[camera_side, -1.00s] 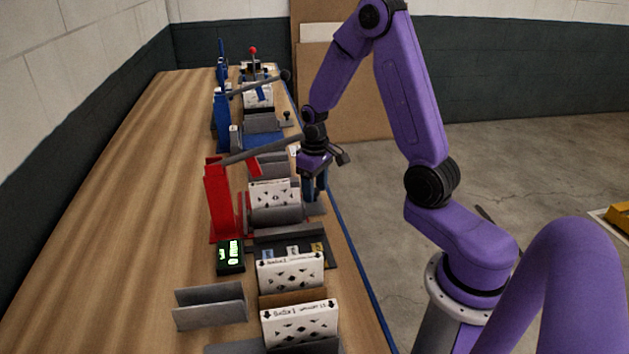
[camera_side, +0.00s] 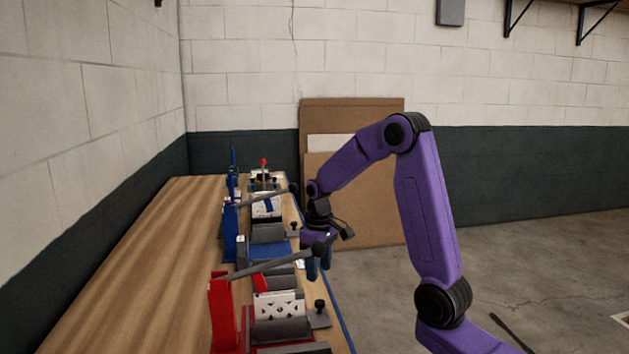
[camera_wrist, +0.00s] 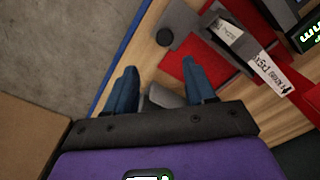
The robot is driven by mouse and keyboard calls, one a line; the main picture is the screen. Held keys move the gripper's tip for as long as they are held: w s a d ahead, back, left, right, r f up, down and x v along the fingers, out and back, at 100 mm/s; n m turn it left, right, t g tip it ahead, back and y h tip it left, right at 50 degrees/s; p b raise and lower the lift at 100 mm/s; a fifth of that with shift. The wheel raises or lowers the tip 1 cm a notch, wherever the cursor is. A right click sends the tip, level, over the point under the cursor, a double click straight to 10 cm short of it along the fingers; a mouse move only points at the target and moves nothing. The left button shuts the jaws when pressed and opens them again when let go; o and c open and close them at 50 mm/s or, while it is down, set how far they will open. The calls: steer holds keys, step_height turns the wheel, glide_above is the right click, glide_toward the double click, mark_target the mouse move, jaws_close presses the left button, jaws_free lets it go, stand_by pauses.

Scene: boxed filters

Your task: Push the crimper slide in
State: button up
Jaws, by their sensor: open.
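The red press (camera_side: 221,310) with a long grey lever stands on the bench at the lower middle of the side view. Beside it a grey slide plate (camera_side: 318,321) carries a black knob (camera_side: 320,305), next to a white patterned filter box (camera_side: 278,305). A blue press (camera_side: 230,230) stands farther back, with another knob (camera_side: 294,228). I cannot tell which press is the crimper. My gripper (camera_side: 318,270) is open and empty, near the bench's right edge, beyond the red press's knob. The wrist view shows its blue fingers (camera_wrist: 163,88) apart, with a round knob (camera_wrist: 165,38) above them.
A black device with green digits (camera_wrist: 308,33) is at the top right. Bare floor (camera_wrist: 60,45) lies left of the blue bench edge.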

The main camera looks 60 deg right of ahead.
steer(key=w+d+r, duration=0.2)
steer(key=r, duration=0.8)
steer(key=w+d+r, duration=0.1)
steer(key=w+r, duration=0.1)
steer(key=r, duration=0.8)
steer(key=shift+d+r, duration=0.2)
steer(key=shift+d, duration=0.2)
glide_above(320, 302)
step_height(320, 302, down, 11)
step_height(320, 302, down, 18)
steer(key=shift+w+d+r, duration=0.1)
steer(key=shift+w+d, duration=0.05)
jaws_close()
